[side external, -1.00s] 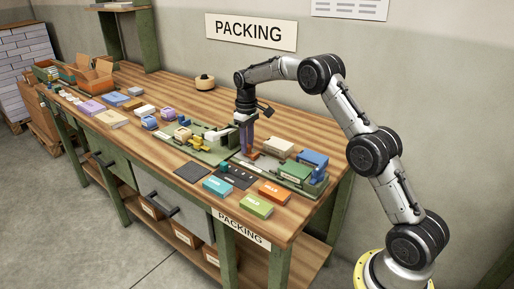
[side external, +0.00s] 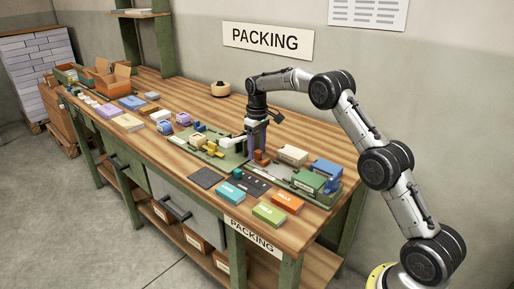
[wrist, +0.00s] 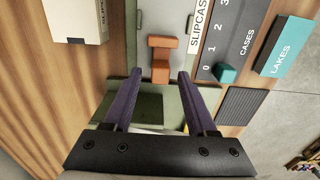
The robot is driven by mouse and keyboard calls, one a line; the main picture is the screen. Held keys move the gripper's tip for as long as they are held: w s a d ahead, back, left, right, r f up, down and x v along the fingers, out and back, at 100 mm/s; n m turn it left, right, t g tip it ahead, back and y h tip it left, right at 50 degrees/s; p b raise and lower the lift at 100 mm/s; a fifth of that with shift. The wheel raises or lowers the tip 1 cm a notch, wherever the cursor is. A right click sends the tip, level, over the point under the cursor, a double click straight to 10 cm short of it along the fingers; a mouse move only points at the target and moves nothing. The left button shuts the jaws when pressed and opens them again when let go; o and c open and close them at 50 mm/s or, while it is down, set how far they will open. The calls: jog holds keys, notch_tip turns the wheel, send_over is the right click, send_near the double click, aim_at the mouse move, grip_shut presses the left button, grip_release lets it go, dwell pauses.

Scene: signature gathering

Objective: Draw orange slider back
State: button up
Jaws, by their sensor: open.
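The orange slider (wrist: 160,58) is a small block with a narrower waist, sitting in a pale track in the wrist view. In the side external view the orange slider (side external: 262,157) is small and partly hidden by my fingers. My gripper (wrist: 159,76) is open, with its two purple fingers on either side of the slider's near end. A gap shows between the slider and each finger. In the side view my gripper (side external: 257,150) points straight down at the green fixture. Contact and exact fingertip height cannot be told.
A dark number strip (wrist: 222,45) with a teal block (wrist: 226,73) lies right of the track, and a teal LAKES box (wrist: 285,50) beyond it. A cream box (wrist: 75,20) stands left. Orange (side external: 288,203) and green (side external: 269,215) boxes lie near the front edge.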

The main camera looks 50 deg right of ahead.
aim_at(257, 151)
notch_tip(257, 151, up, 14)
dwell(0.6)
jog(key=shift+f, duration=0.1)
